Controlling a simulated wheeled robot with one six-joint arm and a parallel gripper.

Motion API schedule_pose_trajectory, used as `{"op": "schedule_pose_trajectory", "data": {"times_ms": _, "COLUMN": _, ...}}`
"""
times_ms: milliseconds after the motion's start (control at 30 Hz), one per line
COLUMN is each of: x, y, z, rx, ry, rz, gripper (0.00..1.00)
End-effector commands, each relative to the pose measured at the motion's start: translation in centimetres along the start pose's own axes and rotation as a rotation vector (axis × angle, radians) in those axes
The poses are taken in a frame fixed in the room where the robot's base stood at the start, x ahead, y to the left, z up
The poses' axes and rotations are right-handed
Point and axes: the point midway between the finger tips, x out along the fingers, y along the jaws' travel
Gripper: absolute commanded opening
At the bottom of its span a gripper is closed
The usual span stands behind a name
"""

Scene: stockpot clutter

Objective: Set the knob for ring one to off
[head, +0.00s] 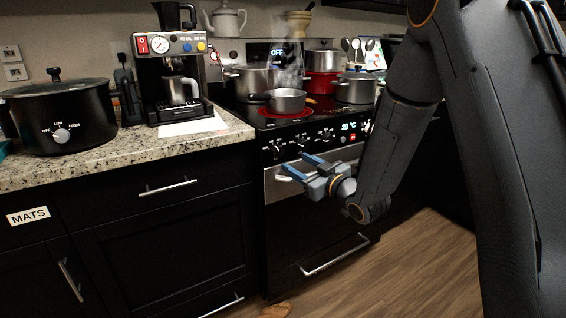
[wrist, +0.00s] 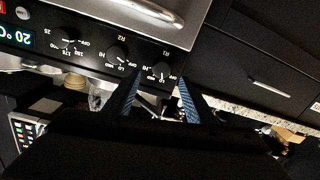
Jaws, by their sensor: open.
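The stove's front panel carries several knobs. The leftmost knob (head: 276,149) has OFF, LO and HI marks around it, and in the upside-down wrist view it is the right one (wrist: 161,72). Its exact pointer setting is too small to read. My gripper (head: 294,161) is open and empty just in front of the panel, below the leftmost knob. In the wrist view that knob appears between the fingertips (wrist: 160,80), apart from them.
A saucepan (head: 287,102) stands on a red-glowing front ring, with steam above. Other pots (head: 355,89) stand behind and to the right. A granite counter (head: 110,153) with a black slow cooker (head: 62,115) is at left.

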Motion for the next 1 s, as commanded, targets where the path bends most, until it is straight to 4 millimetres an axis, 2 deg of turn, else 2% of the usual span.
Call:
{"op": "schedule_pose_trajectory", "data": {"times_ms": 167, "x": 1.1, "y": -0.4, "z": -0.3, "rx": -0.002, "ry": 0.033, "rz": -0.014, "gripper": 0.5}}
{"op": "schedule_pose_trajectory", "data": {"times_ms": 600, "x": 7.2, "y": -0.4, "z": -0.5, "rx": -0.002, "ry": 0.031, "rz": -0.012, "gripper": 0.5}}
{"op": "schedule_pose_trajectory", "data": {"times_ms": 767, "x": 7.9, "y": -0.3, "z": -0.5, "rx": -0.001, "ry": 0.029, "rz": -0.011, "gripper": 0.5}}
{"op": "schedule_pose_trajectory", "data": {"times_ms": 1000, "x": 8.0, "y": -0.3, "z": -0.5, "rx": -0.001, "ry": 0.029, "rz": -0.01, "gripper": 0.5}}
